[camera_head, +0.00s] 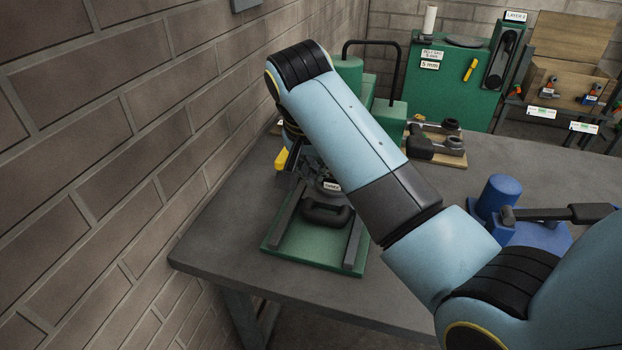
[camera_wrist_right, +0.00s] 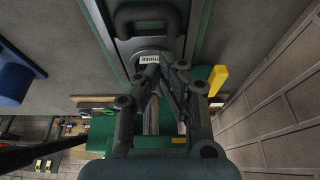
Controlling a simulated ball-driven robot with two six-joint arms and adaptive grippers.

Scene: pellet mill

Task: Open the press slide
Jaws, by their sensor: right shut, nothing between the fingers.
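The press slide is a dark plate with a thick dark loop handle (camera_head: 326,215), lying between two grey rails on a green base (camera_head: 295,250) at the left end of the table. The handle also shows at the top of the right wrist view (camera_wrist_right: 150,18). A small white label (camera_head: 332,186) sits just behind the handle. My right gripper (camera_wrist_right: 165,70) is shut and empty, its fingertips over the plate by the label, on the press side of the handle. Whether they touch is unclear. My right forearm covers part of the press. My left gripper is not in view.
A yellow part (camera_head: 282,158) sticks out beside the press, near the brick wall (camera_head: 110,130). A blue device (camera_head: 500,195) with a dark lever stands on the right. A green cabinet (camera_head: 445,85) stands behind. The table's front left corner is clear.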

